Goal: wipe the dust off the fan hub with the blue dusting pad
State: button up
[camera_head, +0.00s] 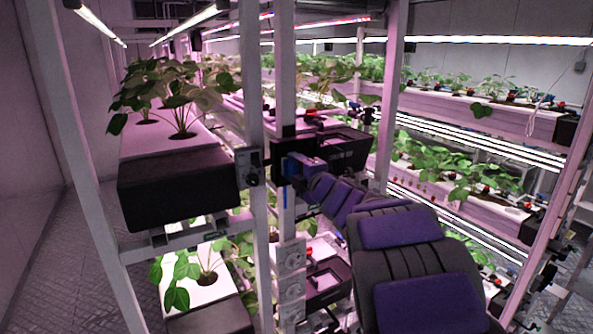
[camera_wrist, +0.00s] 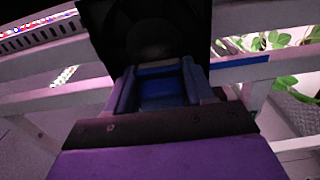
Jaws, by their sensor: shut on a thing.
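My gripper (camera_wrist: 160,84) is shut on the blue dusting pad (camera_wrist: 162,92), which sits between its two fingers in the wrist view. A black square fan housing (camera_wrist: 105,30) fills the space just beyond the pad. A dim round shape in its middle looks like the fan hub (camera_wrist: 152,32). The pad's front reaches to the lower part of this shape. I cannot tell whether they touch, and no dust can be made out.
A white post (camera_head: 259,220) stands close to my gripper. Another post has a blue strip (camera_head: 286,196). Planted racks (camera_head: 470,110) fill the right. Open floor (camera_head: 60,260) lies at far left.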

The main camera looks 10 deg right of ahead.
jog(key=d, duration=0.1)
jog(key=w+d+p, duration=0.1)
jog(key=d+p, duration=0.1)
jog(key=shift+w+d, duration=0.3)
jog(key=shift+d, duration=0.1)
jog(key=shift+s+a+b, duration=0.3)
jog(key=shift+a+b, duration=0.25)
jog(key=shift+a, duration=0.4)
jog(key=shift+s+a+b, duration=0.3)
jog(key=shift+a+b, duration=0.25)
jog(key=shift+a, duration=0.4)
jog(key=shift+r, duration=0.2)
jog(key=shift+d, duration=0.1)
